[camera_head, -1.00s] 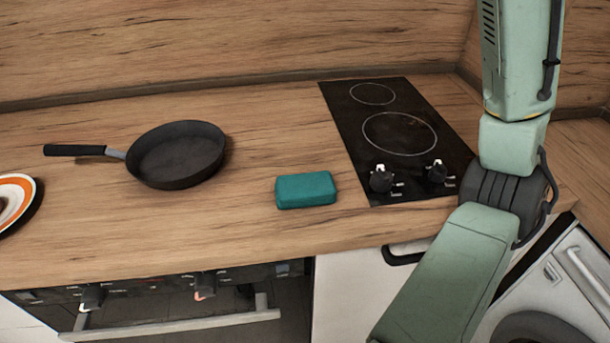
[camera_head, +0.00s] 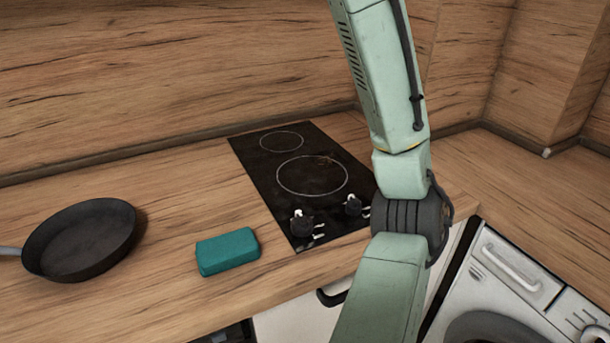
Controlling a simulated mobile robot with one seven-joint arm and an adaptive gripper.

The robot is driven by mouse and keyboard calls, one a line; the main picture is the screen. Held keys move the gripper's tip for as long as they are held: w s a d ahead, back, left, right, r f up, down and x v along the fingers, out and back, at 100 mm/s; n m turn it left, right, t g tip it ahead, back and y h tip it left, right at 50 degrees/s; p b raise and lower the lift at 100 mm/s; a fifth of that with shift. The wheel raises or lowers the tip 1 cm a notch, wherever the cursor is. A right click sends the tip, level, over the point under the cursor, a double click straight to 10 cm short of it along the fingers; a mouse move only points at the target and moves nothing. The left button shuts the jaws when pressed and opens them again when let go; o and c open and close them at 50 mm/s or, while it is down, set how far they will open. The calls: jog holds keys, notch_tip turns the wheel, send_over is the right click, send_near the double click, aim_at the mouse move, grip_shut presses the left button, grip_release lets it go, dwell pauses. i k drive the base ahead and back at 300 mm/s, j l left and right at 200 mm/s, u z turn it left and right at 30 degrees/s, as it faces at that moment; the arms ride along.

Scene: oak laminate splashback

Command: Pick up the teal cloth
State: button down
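The teal cloth (camera_head: 228,251) looks like a small folded rectangular block. It lies flat on the wooden counter near its front edge, just left of the hob and right of the frying pan. Nothing touches it. My green arm rises on the right side of the head view, in front of the hob's right side. My gripper is outside the picture, so its state does not show.
A black two-ring hob (camera_head: 270,205) with two front knobs sits right of the cloth. A dark frying pan (camera_head: 82,238) stands at the left. A washing machine (camera_head: 510,270) is at the lower right. Bare counter lies behind the cloth.

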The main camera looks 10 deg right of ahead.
aim_at(215, 255)
jog(key=j+z, duration=0.15)
jog(key=j, duration=0.2)
jog(key=k+j+z, duration=0.15)
jog(key=j, duration=0.2)
jog(key=k+j+z, duration=0.15)
jog(key=j, duration=0.2)
jog(key=k+j+z, duration=0.15)
jog(key=j, duration=0.15)
jog(key=i, duration=0.05)
